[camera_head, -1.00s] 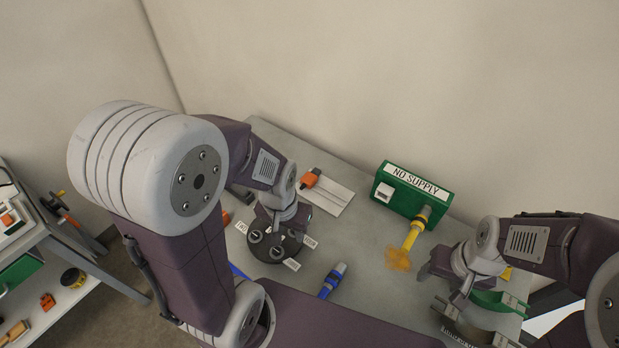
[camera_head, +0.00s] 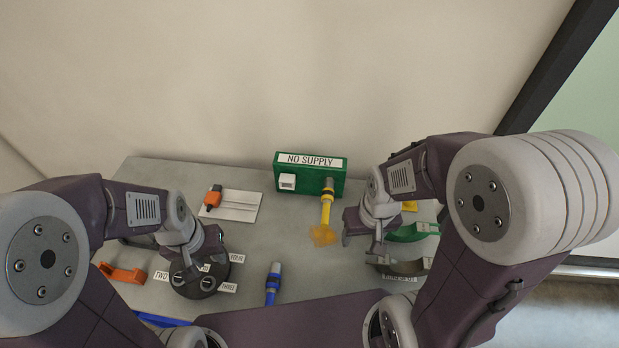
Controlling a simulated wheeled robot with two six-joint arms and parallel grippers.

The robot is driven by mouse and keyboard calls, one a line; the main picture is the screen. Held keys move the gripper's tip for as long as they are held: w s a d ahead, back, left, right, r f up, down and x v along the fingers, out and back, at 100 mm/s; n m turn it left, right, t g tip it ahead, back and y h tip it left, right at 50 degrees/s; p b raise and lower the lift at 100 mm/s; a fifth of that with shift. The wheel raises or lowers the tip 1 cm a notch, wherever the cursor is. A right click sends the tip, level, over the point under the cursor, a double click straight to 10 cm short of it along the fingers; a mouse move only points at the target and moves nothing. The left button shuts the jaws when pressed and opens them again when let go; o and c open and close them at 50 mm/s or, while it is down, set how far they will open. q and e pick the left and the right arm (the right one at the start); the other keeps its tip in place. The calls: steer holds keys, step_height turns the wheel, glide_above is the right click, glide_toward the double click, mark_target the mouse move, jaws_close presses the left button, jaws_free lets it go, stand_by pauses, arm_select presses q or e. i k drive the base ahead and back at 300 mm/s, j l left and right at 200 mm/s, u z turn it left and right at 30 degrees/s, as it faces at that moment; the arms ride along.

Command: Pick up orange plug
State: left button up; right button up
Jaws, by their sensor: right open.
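An orange piece with a dark end (camera_head: 213,197) lies on a pale flat plate (camera_head: 240,206) at the back left of the grey table. I cannot tell for sure whether it is the orange plug. An orange bracket-shaped piece (camera_head: 122,273) lies at the table's left edge. My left gripper (camera_head: 205,252) is above a round black holder (camera_head: 200,283) with labels TWO, THREE and FOUR, and hides part of it. Its jaw state is unclear. My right gripper (camera_head: 361,247) is open and empty, left of a green curved clamp (camera_head: 412,233).
A green NO SUPPLY box (camera_head: 310,177) stands at the back, with a yellow pipe (camera_head: 326,208) reaching forward from it. The table between the holder and the yellow pipe (camera_head: 270,240) is mostly clear.

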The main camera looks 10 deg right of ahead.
mark_target(213, 199)
steer(key=i+j+u, duration=0.1)
steer(key=j, duration=0.25)
steer(key=i+j+u, duration=0.1)
steer(key=j, duration=0.25)
steer(key=i+j+u, duration=0.1)
steer(key=j, duration=0.25)
steer(key=i+j+u, duration=0.1)
steer(key=j, duration=0.25)
steer(key=i+j+u, duration=0.1)
steer(key=j, duration=0.25)
